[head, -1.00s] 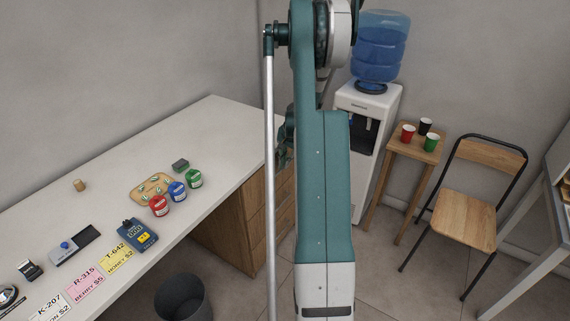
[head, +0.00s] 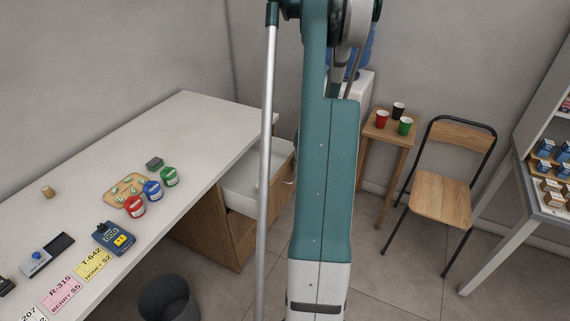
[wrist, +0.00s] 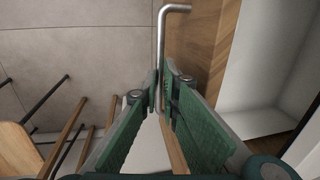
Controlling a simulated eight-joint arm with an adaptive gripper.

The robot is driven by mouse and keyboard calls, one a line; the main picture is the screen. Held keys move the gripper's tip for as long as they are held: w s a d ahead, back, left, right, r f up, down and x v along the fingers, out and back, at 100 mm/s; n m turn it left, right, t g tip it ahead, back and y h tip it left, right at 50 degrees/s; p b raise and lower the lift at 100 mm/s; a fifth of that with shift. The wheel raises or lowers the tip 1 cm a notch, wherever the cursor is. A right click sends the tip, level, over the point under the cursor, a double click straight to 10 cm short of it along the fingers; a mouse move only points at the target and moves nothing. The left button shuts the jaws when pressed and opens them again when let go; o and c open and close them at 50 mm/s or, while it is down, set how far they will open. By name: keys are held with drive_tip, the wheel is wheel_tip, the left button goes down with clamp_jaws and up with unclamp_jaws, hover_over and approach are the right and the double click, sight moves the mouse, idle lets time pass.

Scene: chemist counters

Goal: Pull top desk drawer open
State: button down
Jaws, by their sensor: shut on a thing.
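The top desk drawer (head: 241,187) stands open at the right end of the desk in the head view, its white inside showing. Part of it is hidden behind my arm. In the wrist view its wooden front (wrist: 206,42) and pale, empty-looking inside (wrist: 268,70) are on the right. A bent metal handle (wrist: 162,45) runs down between the fingers of my gripper (wrist: 164,92). My gripper is shut on this handle. In the head view my gripper is mostly hidden behind my arm.
The white desk top (head: 185,115) holds jars, a wooden tray, a blue device and labels. A dark bin (head: 166,298) stands on the floor before the desk. A stool with cups (head: 388,128) and a folding chair (head: 438,195) stand to the right, with clear floor between.

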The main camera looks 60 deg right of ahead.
drive_tip(key=s, duration=1.4)
drive_tip(key=shift+b, duration=0.35)
drive_tip(key=c, duration=2.6)
unclamp_jaws()
drive_tip(key=shift+o, duration=0.2)
drive_tip(key=shift+r, duration=0.2)
wheel_tip(320, 180, up, 11)
drive_tip(key=s, duration=0.2)
drive_tip(key=shift+s+r, duration=0.15)
drive_tip(key=shift+r, duration=0.05)
